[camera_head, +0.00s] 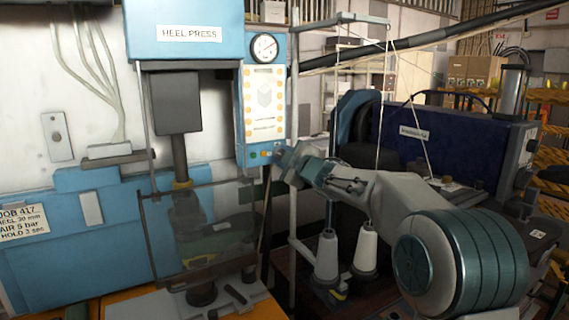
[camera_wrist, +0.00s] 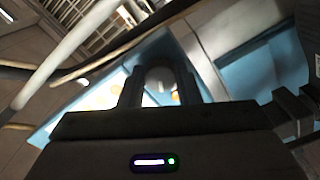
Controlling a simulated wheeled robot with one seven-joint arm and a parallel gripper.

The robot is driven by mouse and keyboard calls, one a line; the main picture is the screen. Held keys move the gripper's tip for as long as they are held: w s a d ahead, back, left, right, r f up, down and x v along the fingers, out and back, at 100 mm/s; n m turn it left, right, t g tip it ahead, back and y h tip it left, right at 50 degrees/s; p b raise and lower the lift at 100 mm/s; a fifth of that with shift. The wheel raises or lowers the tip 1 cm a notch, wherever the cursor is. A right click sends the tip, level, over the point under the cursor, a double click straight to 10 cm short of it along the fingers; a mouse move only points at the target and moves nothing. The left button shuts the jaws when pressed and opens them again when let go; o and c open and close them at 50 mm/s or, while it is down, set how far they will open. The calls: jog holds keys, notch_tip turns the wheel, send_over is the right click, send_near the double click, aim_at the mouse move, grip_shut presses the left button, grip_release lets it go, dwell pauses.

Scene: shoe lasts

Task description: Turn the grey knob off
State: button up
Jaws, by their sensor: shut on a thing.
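The blue heel press (camera_head: 190,30) stands at the left, with a narrow control panel (camera_head: 264,100) on its right side. My gripper (camera_head: 281,158) is at the lower right edge of this panel, beside a row of small coloured buttons (camera_head: 259,154). In the wrist view my gripper (camera_wrist: 160,85) has its two dark fingers on either side of a rounded grey knob (camera_wrist: 160,76) and is shut on it. In the head view my gripper hides the knob. Its turn position cannot be read.
A round gauge (camera_head: 265,47) sits above the panel. A clear guard (camera_head: 200,225) covers the press front. A thin grey post (camera_head: 294,200) and white thread cones (camera_head: 366,250) stand close to my arm. A dark blue machine (camera_head: 430,140) is behind it.

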jog(key=n+b, duration=0.2)
jog(key=n, duration=0.4)
dwell(0.6)
jog(key=o, duration=0.7)
jog(key=shift+s+d, duration=0.1)
jog(key=shift+d, duration=0.05)
jog(key=b+v, duration=0.3)
jog(key=v, duration=1)
jog(key=shift+s+d, duration=0.2)
jog(key=shift+s, duration=0.05)
